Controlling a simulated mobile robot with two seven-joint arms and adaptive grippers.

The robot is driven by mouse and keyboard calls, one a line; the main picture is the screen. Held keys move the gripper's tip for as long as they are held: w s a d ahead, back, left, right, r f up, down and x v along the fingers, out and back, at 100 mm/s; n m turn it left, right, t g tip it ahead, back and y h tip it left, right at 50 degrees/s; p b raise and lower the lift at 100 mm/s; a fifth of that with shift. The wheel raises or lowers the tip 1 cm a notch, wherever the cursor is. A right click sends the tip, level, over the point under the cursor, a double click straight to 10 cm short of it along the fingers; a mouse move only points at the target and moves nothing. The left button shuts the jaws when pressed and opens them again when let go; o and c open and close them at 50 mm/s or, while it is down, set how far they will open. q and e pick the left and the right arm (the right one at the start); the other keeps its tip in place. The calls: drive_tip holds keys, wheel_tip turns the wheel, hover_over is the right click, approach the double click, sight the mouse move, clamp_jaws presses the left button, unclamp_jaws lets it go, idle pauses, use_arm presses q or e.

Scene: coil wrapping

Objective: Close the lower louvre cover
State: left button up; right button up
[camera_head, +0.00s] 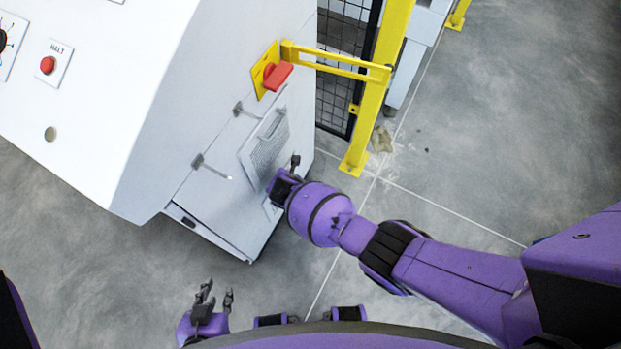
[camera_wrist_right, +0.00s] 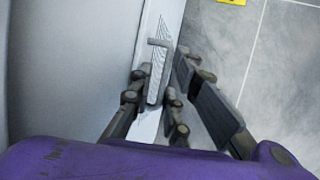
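The louvre cover (camera_head: 265,148) is a light grey slatted panel on the lower side of the white machine. It also shows, steeply foreshortened, in the right wrist view (camera_wrist_right: 158,62), with a small bent grey handle near it. I cannot tell whether the cover is fully flush. My right gripper (camera_head: 284,178) is at the cover's lower right edge; in the wrist view its fingers (camera_wrist_right: 165,78) are apart, with the cover's near end between them in the picture. Contact is unclear. My left gripper (camera_head: 217,294) is open and empty, low in the head view, away from the machine.
A red and yellow switch (camera_head: 277,75) sits above the cover, beside a yellow bracket (camera_head: 335,60) and post (camera_head: 367,125). Black mesh fencing (camera_head: 334,105) stands behind. The grey floor at right is open.

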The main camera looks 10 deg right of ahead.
use_arm(q)
drive_tip(key=shift+s, duration=0.1)
use_arm(e)
drive_tip(key=v, duration=1.1)
drive_tip(key=shift+s+a+f, duration=0.1)
drive_tip(key=shift+s+f, duration=0.05)
